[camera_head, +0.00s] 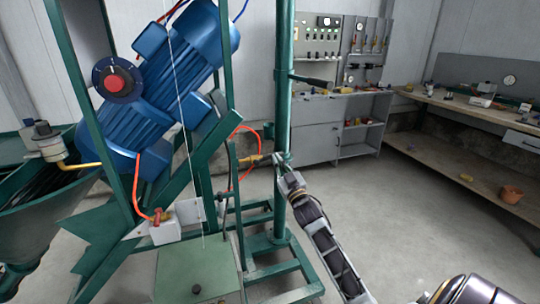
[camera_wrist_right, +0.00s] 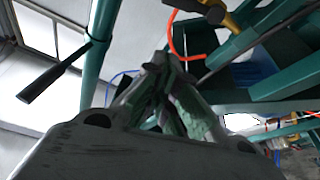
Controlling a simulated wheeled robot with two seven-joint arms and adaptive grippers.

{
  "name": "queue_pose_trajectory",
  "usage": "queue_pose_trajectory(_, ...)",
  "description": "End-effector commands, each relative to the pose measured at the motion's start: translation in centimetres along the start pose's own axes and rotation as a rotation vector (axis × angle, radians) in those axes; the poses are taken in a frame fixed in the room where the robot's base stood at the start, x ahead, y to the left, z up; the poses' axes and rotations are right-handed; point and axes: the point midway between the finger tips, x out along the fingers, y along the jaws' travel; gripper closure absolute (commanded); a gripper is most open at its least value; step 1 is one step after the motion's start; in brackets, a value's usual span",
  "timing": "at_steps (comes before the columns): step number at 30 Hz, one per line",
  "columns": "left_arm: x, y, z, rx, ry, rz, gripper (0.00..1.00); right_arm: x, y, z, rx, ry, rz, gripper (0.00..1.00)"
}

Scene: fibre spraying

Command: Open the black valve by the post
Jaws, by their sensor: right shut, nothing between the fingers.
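The green post (camera_head: 284,100) stands upright right of the machine. A long black lever (camera_head: 312,81) juts to the right from its upper part; the post (camera_wrist_right: 97,50) and lever (camera_wrist_right: 45,82) also show in the right wrist view, left of my fingers. A brass-yellow valve fitting (camera_head: 251,160) with an orange hose sits just left of the post, lower down; part of it shows at the top of the wrist view (camera_wrist_right: 228,20). My right gripper (camera_head: 282,160) is shut and empty, close to the post, below the black lever. I cannot tell whether it touches the post. My left gripper is out of view.
A blue motor (camera_head: 185,75) on a green frame fills the left. The orange hose (camera_head: 236,135) loops beside the post. A grey cabinet (camera_head: 315,130) and a wooden workbench (camera_head: 480,112) stand behind. The floor (camera_head: 400,225) to the right is clear.

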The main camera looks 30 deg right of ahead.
Motion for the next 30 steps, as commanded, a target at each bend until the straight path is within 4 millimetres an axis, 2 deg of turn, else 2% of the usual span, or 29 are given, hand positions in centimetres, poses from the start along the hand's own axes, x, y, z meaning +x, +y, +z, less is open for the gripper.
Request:
queue_pose_trajectory(13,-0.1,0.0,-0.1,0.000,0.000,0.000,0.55,0.8,0.0,0.1,0.000,-0.001,0.000,1.00)
queue_pose_trajectory(30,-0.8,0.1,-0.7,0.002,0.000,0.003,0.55,4.9,0.0,0.1,-0.001,-0.001,0.000,1.00)
